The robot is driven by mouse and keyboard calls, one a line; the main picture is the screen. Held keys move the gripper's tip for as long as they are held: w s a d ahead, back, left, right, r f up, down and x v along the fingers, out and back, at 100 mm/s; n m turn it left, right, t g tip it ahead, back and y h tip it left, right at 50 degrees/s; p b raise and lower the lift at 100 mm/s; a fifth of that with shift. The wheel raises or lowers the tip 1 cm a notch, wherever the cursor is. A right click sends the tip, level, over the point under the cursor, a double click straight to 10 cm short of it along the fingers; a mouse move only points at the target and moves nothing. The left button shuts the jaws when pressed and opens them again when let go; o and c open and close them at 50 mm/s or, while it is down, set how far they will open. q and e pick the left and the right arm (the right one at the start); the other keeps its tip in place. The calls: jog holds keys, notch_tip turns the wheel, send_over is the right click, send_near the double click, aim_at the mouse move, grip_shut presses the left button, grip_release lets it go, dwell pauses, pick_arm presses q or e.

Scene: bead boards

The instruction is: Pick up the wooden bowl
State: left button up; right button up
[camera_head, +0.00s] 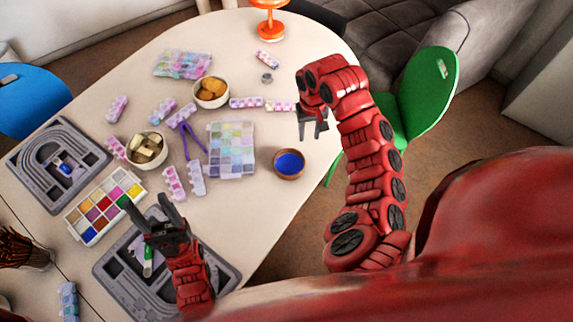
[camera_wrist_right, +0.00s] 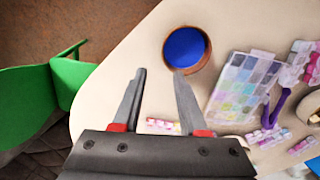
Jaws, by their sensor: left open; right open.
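The wooden bowl (camera_head: 289,177) is small, round and brown with a blue inside or filling; I cannot tell which. It stands upright near the right edge of the table. My right gripper (camera_head: 313,128) is open and empty, above and beyond the bowl, apart from it. In the right wrist view the bowl (camera_wrist_right: 208,50) lies just ahead of the open fingertips (camera_wrist_right: 160,72), nearer the right finger. My left gripper (camera_head: 158,208) is open and empty over the lower left of the table, far from the bowl.
A pastel bead case (camera_head: 231,150) lies left of the bowl. Two other bowls hold biscuit-like (camera_head: 211,103) and block-like pieces (camera_head: 147,166). Grey bead boards (camera_head: 40,135) and a color tray (camera_head: 72,212) lie left. A green chair (camera_head: 430,90) stands beyond the table's right edge.

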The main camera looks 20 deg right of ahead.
notch_tip(320, 180, down, 4)
jog(key=b, duration=0.1)
jog(key=p, duration=0.2)
send_over(304, 160)
notch_tip(304, 160, down, 5)
jog(key=shift+d+f, duration=0.35)
jog(key=shift+f, duration=0.55)
jog(key=shift+a+f+p, duration=0.15)
jog(key=shift+f+p, duration=0.25)
jog(key=shift+p, duration=0.2)
notch_tip(304, 160, down, 4)
jog(key=shift+w+a+r+p, duration=0.1)
jog(key=shift+a+r+p, duration=0.05)
jog(key=shift+r+p, duration=0.15)
jog(key=shift+f, duration=0.5)
jog(key=shift+c, duration=0.2)
grip_shut()
